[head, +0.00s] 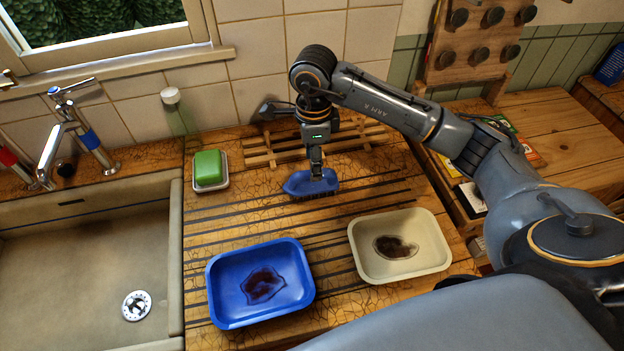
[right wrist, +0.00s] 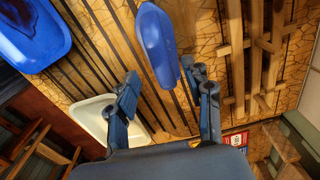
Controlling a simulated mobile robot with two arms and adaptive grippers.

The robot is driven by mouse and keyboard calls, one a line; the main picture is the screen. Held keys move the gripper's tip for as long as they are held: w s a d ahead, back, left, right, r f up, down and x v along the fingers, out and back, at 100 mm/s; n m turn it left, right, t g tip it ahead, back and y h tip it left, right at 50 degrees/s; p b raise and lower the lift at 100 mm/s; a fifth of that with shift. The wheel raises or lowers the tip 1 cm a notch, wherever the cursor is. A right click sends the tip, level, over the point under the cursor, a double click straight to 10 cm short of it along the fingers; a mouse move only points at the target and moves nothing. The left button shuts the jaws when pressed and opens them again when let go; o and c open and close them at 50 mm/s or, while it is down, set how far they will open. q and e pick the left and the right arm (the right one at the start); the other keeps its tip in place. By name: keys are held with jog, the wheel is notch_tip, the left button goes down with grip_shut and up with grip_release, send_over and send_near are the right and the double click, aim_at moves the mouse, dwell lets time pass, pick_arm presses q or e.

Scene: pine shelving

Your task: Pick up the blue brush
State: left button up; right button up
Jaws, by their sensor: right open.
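The blue brush (head: 305,184) lies on the wooden draining board (head: 215,235), with dark bristles along its lower edge. My right gripper (head: 316,170) comes down over the brush and hides a little of its top. My left gripper is not in view.
A blue tray (head: 220,303) and a cream tray (head: 430,262), each with a dark stain, stand in front of the brush. A green soap (head: 208,167) and a wooden rack (head: 262,158) are behind. The sink (head: 80,270) is at the left.

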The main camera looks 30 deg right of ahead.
jog(key=shift+a+f+p, duration=0.1)
jog(key=shift+f+p, duration=0.65)
notch_tip(320, 180, down, 3)
jog(key=shift+w+r+p, duration=0.1)
jog(key=shift+r+p, duration=0.1)
jog(key=shift+p, duration=0.35)
jog(key=shift+f, duration=0.6)
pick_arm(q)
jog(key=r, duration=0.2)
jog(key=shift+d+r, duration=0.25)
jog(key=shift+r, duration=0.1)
pick_arm(e)
grip_shut()
